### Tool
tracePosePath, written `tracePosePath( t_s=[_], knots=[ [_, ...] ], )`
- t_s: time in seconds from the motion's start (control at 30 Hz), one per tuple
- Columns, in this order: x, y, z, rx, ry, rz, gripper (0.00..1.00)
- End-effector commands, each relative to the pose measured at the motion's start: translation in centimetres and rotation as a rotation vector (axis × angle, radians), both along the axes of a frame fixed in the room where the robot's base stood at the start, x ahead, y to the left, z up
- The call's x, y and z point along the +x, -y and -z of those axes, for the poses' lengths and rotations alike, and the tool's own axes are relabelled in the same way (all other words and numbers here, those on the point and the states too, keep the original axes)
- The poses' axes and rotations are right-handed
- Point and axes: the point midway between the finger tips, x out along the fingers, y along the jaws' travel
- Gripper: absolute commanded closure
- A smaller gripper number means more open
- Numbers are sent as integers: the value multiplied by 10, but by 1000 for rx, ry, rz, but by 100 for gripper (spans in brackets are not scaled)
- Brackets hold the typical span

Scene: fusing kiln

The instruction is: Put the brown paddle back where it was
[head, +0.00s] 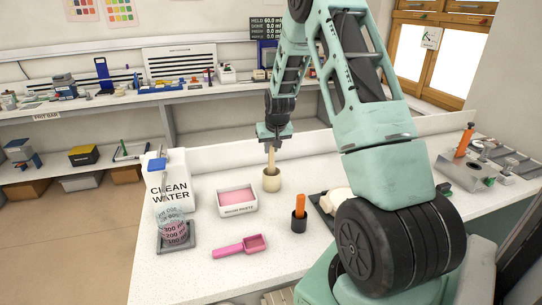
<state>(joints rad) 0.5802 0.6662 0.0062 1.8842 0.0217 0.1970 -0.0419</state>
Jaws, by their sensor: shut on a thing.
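My gripper (273,141) is shut on the brown paddle (271,158), a light-brown stick that hangs upright below the fingers. The paddle's lower end reaches the mouth of a cream cup (271,181) on the white worktop. It looks to be inside the cup, but the cup's wall hides the tip, so I cannot tell how deep it sits or whether it touches the bottom.
A white tub of pink paste (237,208) stands left of the cup. A dark holder (299,223) with an orange-handled tool stands in front, near a pink scoop (241,247).

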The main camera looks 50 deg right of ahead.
Motion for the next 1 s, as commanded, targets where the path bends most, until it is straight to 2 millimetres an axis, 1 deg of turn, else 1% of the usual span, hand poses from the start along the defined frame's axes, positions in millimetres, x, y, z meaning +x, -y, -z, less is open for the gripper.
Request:
tracePosePath(
  t_s=[0.1,0.23,0.63,0.67,0.7,0.73,1.0],
  knots=[
    [-1,-1,18,3,-4,0,100],
    [-1,-1,33,2,-3,0,100],
    [0,0,40,1,-1,0,100],
    [0,0,40,1,-1,0,78],
    [0,0,39,0,0,0,67],
    [0,0,39,1,-1,0,59],
    [0,0,38,1,-1,0,59]
  ],
)
